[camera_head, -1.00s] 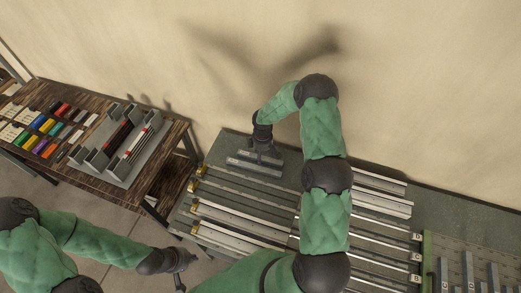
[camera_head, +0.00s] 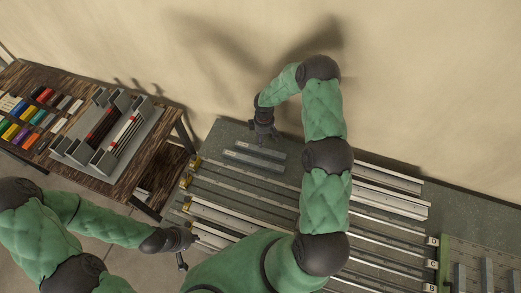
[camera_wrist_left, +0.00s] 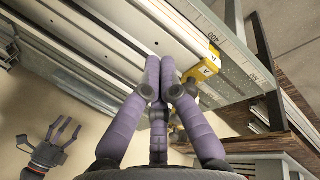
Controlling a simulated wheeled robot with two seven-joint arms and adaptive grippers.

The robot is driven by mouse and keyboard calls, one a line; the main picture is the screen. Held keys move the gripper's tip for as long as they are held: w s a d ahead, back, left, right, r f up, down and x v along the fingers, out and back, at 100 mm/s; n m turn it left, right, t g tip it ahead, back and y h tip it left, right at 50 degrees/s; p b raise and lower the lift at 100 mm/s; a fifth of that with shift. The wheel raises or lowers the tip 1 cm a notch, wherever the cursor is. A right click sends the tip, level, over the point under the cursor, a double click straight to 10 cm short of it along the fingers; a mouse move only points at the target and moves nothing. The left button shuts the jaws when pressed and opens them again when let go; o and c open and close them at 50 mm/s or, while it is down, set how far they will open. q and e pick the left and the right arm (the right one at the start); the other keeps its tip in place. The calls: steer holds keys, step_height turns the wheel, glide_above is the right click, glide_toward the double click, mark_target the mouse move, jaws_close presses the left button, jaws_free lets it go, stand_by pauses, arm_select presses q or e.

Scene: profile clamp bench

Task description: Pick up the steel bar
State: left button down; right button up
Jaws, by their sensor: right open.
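Two short grey bars lie side by side on the bench's green-grey top in the head view: a rear one (camera_head: 262,150) and a front one (camera_head: 252,161). I cannot tell which is the steel bar. My right gripper (camera_head: 264,139) is open and empty, just behind the rear bar, fingers pointing down. It also shows with spread fingers in the left wrist view (camera_wrist_left: 62,133). My left gripper (camera_head: 187,251) is at the bench's left front edge. In the left wrist view its purple fingers (camera_wrist_left: 160,62) appear close together, with nothing visible between them; their true gap is unclear.
Long rails (camera_head: 240,188) with yellow end blocks run across the bench. More pale profiles (camera_head: 390,190) lie at right, partly behind my right arm. A wooden table (camera_head: 150,145) at left carries a grey rack (camera_head: 85,150) and coloured pieces. A wall stands behind.

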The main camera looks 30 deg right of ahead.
arm_select(q)
steer(key=shift+r, duration=0.3)
arm_select(e)
glide_above(263, 149)
step_height(263, 149, down, 5)
steer(key=shift+d+r, duration=0.1)
steer(key=shift+f+p, duration=0.55)
steer(key=shift+f, duration=0.2)
steer(key=shift+w+f+p, duration=0.1)
steer(key=shift+f+p, duration=0.3)
steer(key=shift+f, duration=1.55)
arm_select(q)
steer(key=shift+s+r, duration=0.1)
steer(key=shift+r, duration=0.6)
arm_select(e)
jaws_close()
